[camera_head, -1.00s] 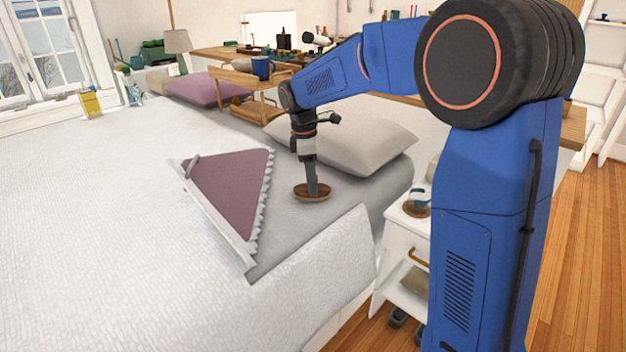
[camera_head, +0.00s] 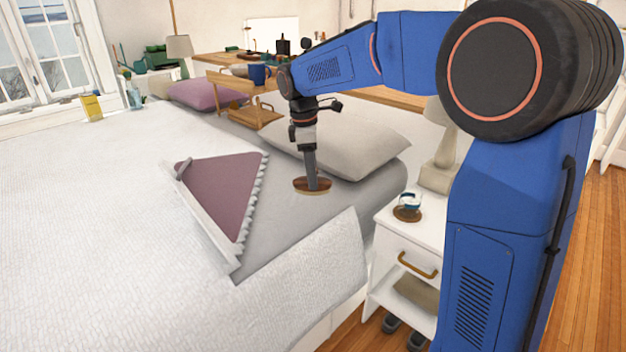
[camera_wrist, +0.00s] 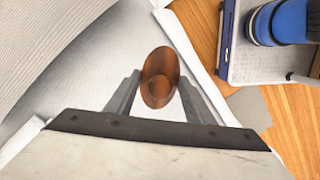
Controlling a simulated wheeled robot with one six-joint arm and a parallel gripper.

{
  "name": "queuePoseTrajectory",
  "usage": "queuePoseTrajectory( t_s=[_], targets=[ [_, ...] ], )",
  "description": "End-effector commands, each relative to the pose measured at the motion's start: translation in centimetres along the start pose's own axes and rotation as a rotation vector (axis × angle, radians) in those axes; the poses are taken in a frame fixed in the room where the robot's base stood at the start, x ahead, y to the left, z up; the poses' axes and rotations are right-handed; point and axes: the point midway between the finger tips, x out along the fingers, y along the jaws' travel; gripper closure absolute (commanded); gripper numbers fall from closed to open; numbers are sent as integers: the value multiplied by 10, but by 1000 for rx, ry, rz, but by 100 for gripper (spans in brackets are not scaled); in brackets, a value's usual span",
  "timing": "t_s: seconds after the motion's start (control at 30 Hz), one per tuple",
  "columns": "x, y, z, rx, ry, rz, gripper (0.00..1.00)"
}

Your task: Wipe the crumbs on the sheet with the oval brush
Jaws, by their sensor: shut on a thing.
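The oval brush (camera_head: 313,185) has a brown wooden back and a paler rim. My gripper (camera_head: 311,178) points down and is shut on the brush, which is at the grey sheet (camera_head: 290,228) in front of the pillow. In the wrist view the brush (camera_wrist: 160,78) shows between the two grey fingers of my gripper (camera_wrist: 158,92). I cannot tell whether the bristles touch the sheet. No crumbs can be made out in either view.
A grey pillow (camera_head: 350,146) lies just behind the brush. The folded-back cover with a mauve lining (camera_head: 222,190) lies to the left. A white nightstand (camera_head: 400,240) with a cup (camera_head: 408,201) stands to the right. A wooden bed tray (camera_head: 250,116) stands farther back.

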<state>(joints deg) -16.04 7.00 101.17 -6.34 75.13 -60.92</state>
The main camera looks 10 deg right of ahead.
Motion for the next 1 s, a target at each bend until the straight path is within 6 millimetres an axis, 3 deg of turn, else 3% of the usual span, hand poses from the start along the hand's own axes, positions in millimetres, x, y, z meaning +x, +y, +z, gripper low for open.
queuePoseTrajectory(
  t_s=[0.33, 1.0],
  targets=[
    [-27, -8, 2, 3, 0, 0, 73],
    [-27, -9, 2, 4, 0, 0, 73]
  ],
)
